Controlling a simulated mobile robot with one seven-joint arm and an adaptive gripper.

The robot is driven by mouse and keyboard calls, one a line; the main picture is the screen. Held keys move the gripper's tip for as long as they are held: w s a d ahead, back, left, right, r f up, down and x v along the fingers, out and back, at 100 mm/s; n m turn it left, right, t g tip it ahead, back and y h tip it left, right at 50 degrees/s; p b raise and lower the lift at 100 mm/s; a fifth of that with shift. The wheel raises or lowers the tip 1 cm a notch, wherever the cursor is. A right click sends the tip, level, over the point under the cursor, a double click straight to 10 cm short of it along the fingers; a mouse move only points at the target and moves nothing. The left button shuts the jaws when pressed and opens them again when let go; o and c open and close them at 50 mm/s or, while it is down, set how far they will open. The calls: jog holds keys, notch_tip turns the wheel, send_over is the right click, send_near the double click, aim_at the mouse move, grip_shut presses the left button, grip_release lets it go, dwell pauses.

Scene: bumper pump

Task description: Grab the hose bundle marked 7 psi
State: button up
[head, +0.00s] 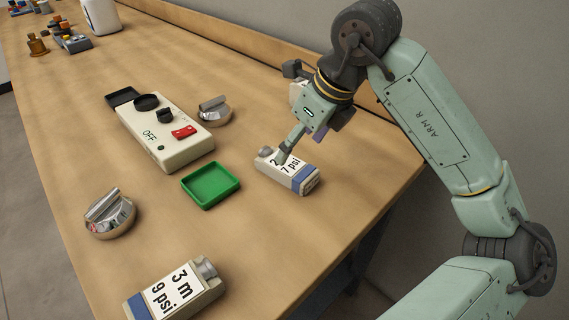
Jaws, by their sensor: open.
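The hose bundle marked 7 psi (302,180) is a small white block with a blue band, lying on the table right of the green tray. Its upper line of print is partly hidden by my gripper. My gripper (284,156) is open and points down at the far end of this bundle. One finger shows clearly in front of the bundle's top; the other is mostly hidden. I cannot tell whether the finger touches the bundle.
A bigger-looking block marked 3 m 9 psi (165,288) lies at the near edge. A pale pump box marked OFF (182,148), an empty green tray (210,186), and two round bowls with silvery pieces (108,215) (214,111) stand nearby. A wall runs behind the table.

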aim_at(288, 164)
jog(key=shift+p+x, duration=1.1)
jog(key=shift+x, duration=2.15)
jog(key=shift+s+a, duration=0.1)
jog(key=shift+s, duration=0.05)
jog(key=c, duration=1.5)
